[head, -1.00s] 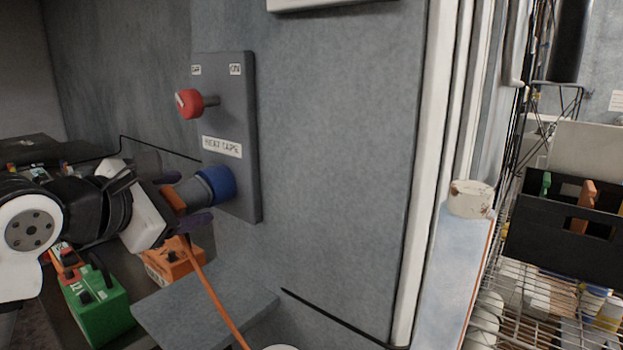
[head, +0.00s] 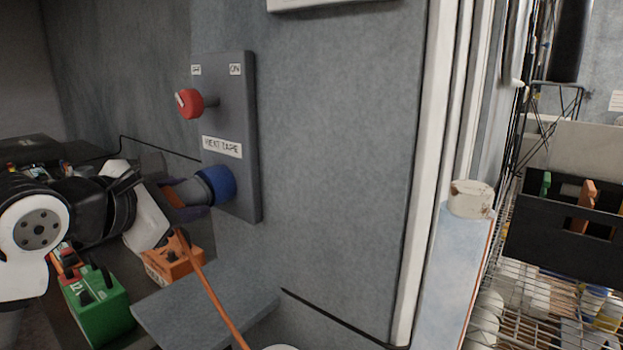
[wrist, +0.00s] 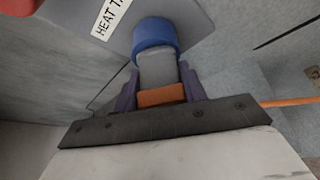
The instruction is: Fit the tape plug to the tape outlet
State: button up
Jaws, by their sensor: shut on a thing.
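The tape outlet (head: 219,184) is a blue round socket low on the grey panel labelled HEAT TAPE; it also shows in the wrist view (wrist: 155,34). The tape plug is a grey cylinder (wrist: 158,70) with an orange back end. Its front meets the blue outlet and appears to be inside its rim, in line with it; how deep it sits I cannot tell. My gripper (wrist: 160,88) is shut on the plug, with one purple finger on each side. In the head view my gripper (head: 182,195) is at the left of the panel. An orange cord (head: 208,285) hangs from the plug.
A red knob (head: 189,103) sticks out from the panel (head: 240,130) above the outlet. A grey ledge (head: 205,305) lies below. Green (head: 100,310) and orange (head: 172,262) boxes stand beneath my arm. A wire rack with a black crate (head: 560,235) is at right.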

jog(key=shift+s+a+b, duration=0.3)
jog(key=shift+s+a, duration=0.6)
jog(key=shift+s, duration=0.25)
jog(key=shift+s+a+b, duration=0.25)
jog(key=shift+s+a, duration=0.6)
jog(key=shift+s, duration=0.25)
jog(key=shift+w+r, duration=0.1)
jog(key=shift+r, duration=0.05)
jog(key=shift+w+d+g+p, duration=0.25)
jog(key=shift+w+g+p, duration=0.2)
jog(key=shift+g+p, duration=0.35)
jog(key=shift+b, duration=0.75)
jog(key=shift+w+d+b, duration=0.2)
jog(key=shift+w+d, duration=0.55)
jog(key=shift+w, duration=0.2)
jog(key=shift+w+d+b, duration=0.15)
jog(key=shift+w+d, duration=0.6)
jog(key=shift+w, duration=0.2)
dwell(0.7)
jog(key=o, duration=1.2)
jog(key=shift+o, duration=0.2)
